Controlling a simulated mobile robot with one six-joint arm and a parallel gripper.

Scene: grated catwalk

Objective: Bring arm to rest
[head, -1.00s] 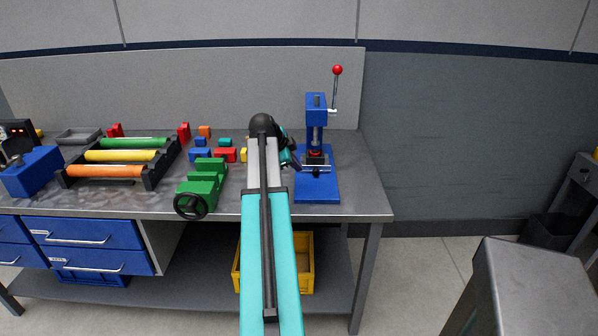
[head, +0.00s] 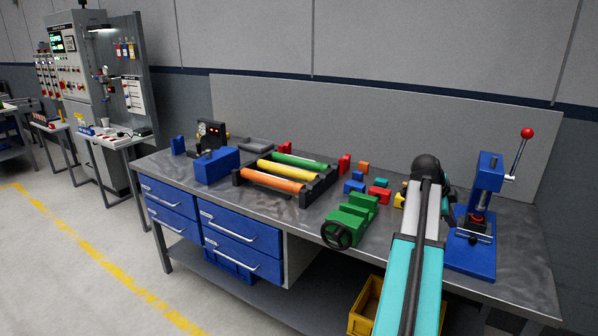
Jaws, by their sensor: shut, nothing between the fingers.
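My arm, teal and grey with a black joint at its far end, reaches over the right part of the workbench (head: 520,262). My gripper (head: 456,216) is beyond that joint, just left of the blue press (head: 471,256) with its red-knobbed lever. The gripper is small and dark here and partly hidden by my arm; it is shut and holds nothing. I cannot tell whether it touches the press.
A green vise (head: 350,220) and several small coloured blocks lie left of my arm. A rack of coloured rollers (head: 285,173), a blue box (head: 216,165) and a grey tray (head: 256,145) are farther left. A yellow crate (head: 364,308) is below. Floor at left is open.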

